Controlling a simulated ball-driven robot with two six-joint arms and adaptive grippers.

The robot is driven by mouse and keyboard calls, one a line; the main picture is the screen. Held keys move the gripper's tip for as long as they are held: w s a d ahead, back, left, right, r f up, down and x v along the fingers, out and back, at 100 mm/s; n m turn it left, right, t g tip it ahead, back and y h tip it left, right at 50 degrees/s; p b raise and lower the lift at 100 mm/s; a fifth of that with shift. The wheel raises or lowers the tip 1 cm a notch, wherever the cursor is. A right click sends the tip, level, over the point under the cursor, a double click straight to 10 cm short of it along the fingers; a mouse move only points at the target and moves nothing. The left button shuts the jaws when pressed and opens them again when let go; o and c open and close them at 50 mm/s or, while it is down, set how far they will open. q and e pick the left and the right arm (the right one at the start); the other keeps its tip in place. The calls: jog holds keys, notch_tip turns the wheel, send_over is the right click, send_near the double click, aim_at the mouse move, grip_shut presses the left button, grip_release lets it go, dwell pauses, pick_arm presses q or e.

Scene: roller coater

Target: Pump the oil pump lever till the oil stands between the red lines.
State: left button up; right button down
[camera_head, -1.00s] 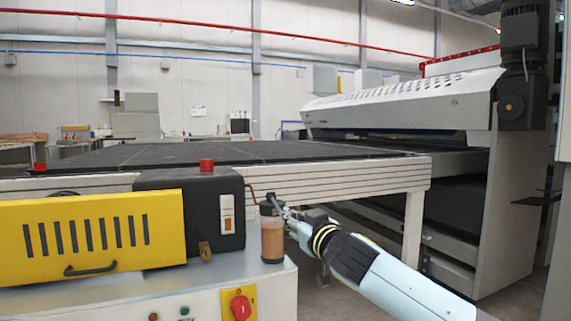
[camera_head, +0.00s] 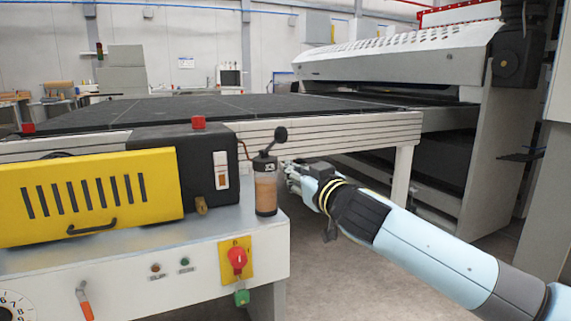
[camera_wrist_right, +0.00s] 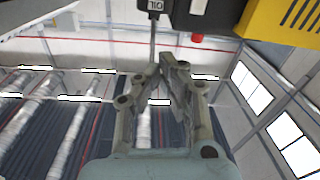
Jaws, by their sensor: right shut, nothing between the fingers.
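The oil pump (camera_head: 266,192) is a small clear cylinder with brownish oil and a black cap, at the right corner of the grey cabinet. The oil appears to reach near the cap; I cannot make out the red lines. Its lever (camera_head: 280,134) slants up to the right and ends in a black knob. My right gripper (camera_head: 289,170) is just right of the pump, below the knob, shut and empty. In the right wrist view its fingers (camera_wrist_right: 163,64) converge below the dark block marked OIL (camera_wrist_right: 155,5), seen upside down. My left gripper is not in view.
A black box (camera_head: 190,170) and yellow cover (camera_head: 90,195) stand left of the pump. The cabinet front carries a red rotary switch (camera_head: 237,260). The conveyor table (camera_head: 250,105) runs behind the pump. Open floor lies below my right arm.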

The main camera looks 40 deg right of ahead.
jog(key=shift+s+a+f, duration=0.1)
jog(key=shift+s+a, duration=0.05)
jog(key=shift+s, duration=0.5)
jog(key=shift+s+a+f, duration=0.1)
jog(key=shift+s+a, duration=0.1)
jog(key=shift+s, duration=0.45)
jog(key=shift+s+a+f, duration=0.1)
jog(key=shift+s+a, duration=0.05)
jog(key=shift+s, duration=0.5)
